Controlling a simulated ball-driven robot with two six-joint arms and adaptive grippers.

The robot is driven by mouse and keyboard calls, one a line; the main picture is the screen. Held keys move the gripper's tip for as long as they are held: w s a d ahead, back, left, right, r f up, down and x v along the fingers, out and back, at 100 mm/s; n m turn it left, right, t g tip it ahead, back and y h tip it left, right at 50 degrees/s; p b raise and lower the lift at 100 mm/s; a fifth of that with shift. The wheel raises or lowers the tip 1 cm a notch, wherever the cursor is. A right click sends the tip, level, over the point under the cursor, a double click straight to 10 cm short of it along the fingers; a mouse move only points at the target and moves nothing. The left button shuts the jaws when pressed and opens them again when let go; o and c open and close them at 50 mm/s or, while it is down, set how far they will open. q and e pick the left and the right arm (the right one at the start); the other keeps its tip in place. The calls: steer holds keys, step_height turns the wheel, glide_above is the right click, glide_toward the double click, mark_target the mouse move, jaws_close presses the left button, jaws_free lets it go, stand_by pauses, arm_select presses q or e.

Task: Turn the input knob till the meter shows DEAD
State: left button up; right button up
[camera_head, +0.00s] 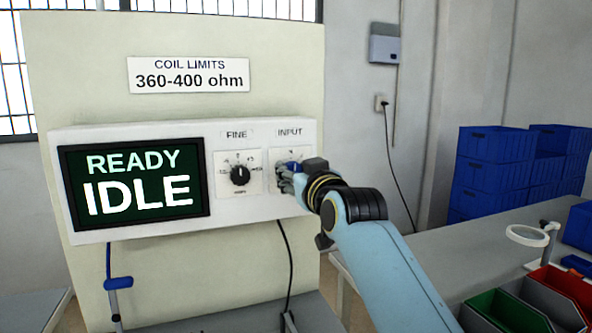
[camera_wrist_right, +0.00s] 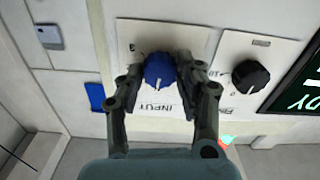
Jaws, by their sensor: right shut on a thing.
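The meter (camera_head: 136,182) on the white panel reads READY on its top line and IDLE below. The blue input knob (camera_wrist_right: 159,71) sits on a white dial plate marked INPUT. My right gripper (camera_wrist_right: 157,76) is shut on the input knob, one finger on each side of it. In the head view my right gripper (camera_head: 287,178) reaches the INPUT dial from the right and hides most of the knob. A light pointer line shows on the knob's face in the right wrist view. My left gripper is not in view.
A black FINE knob (camera_head: 240,175) sits just left of the input dial. A blue-handled probe (camera_head: 117,284) hangs below the meter. A sign (camera_head: 188,75) above reads COIL LIMITS 360-400 ohm. Blue crates (camera_head: 492,160) and a bench with bins (camera_head: 495,310) stand at right.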

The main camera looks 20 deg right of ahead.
steer(key=m+p, duration=0.2)
steer(key=m, duration=0.1)
steer(key=shift+r+m, duration=0.1)
steer(key=shift+m, duration=0.3)
steer(key=shift+m+p, duration=0.95)
steer(key=shift+m, duration=0.55)
steer(key=o, duration=1.1)
steer(key=shift+o, duration=0.2)
